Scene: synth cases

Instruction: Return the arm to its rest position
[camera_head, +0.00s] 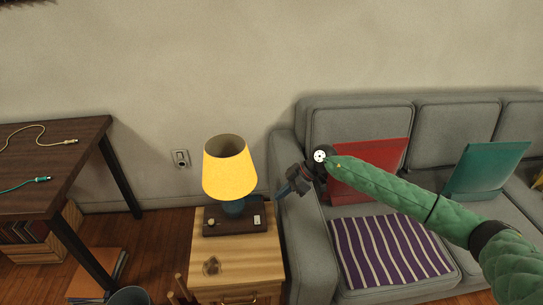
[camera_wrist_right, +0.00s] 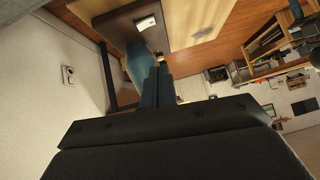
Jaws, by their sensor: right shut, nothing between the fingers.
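My right arm, in a green quilted sleeve, reaches in from the right over the grey sofa (camera_head: 304,262) in the head view. Its gripper (camera_head: 281,193) is above the sofa's left armrest, just right of the lit lamp (camera_head: 229,172). The gripper is shut and empty; in the wrist view its dark fingers (camera_wrist_right: 160,66) lie together. Behind them in that view are the lamp's blue base (camera_wrist_right: 138,66) and the small table. My left gripper is not in view.
The lamp stands on a dark tray (camera_head: 216,230) on a wooden side table (camera_head: 245,266). The sofa holds a red panel (camera_head: 385,155), a teal panel (camera_head: 488,172) and a striped purple cloth (camera_head: 385,250). A dark desk (camera_head: 60,165) with cables is at left.

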